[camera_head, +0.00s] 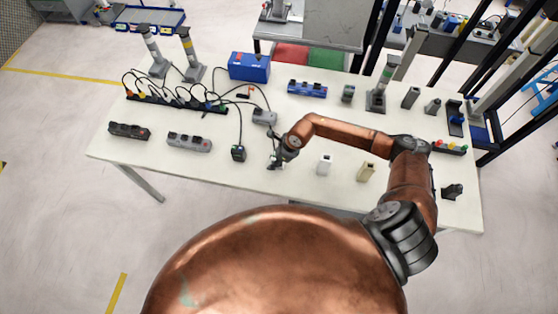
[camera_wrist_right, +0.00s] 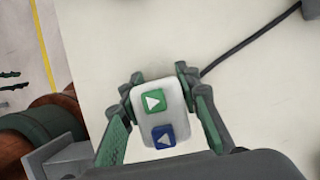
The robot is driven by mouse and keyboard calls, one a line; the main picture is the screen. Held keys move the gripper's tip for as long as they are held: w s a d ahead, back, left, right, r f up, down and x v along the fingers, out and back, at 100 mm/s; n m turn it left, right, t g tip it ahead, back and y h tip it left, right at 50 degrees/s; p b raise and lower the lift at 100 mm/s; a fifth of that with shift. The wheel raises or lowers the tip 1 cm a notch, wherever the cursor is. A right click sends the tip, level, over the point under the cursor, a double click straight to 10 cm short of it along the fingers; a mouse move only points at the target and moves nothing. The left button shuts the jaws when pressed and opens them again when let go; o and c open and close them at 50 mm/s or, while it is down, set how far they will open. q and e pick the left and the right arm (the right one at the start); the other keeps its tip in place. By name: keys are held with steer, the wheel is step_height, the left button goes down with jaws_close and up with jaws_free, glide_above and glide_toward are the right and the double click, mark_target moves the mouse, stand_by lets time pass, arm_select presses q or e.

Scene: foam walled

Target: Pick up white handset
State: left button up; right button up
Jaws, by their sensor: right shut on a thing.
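The white handset (camera_wrist_right: 159,106), with a green arrow button and a blue arrow button, shows in the right wrist view between the two fingers of my right gripper (camera_wrist_right: 160,84). The gripper is shut on its sides. In the head view my right gripper (camera_head: 275,163) is low over the front middle of the white table (camera_head: 215,165). The handset is too small and hidden there to make out clearly. Whether it touches the table I cannot tell. My left gripper is not in view.
A black box (camera_head: 238,153) with a cable stands just left of the gripper. A small white device (camera_head: 324,165) and a beige one (camera_head: 366,172) stand to the right, under my arm. A grey box (camera_head: 264,116) and power strips (camera_head: 189,142) lie behind and left.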

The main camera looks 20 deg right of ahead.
steer(key=c, duration=0.6)
steer(key=shift+r, duration=0.1)
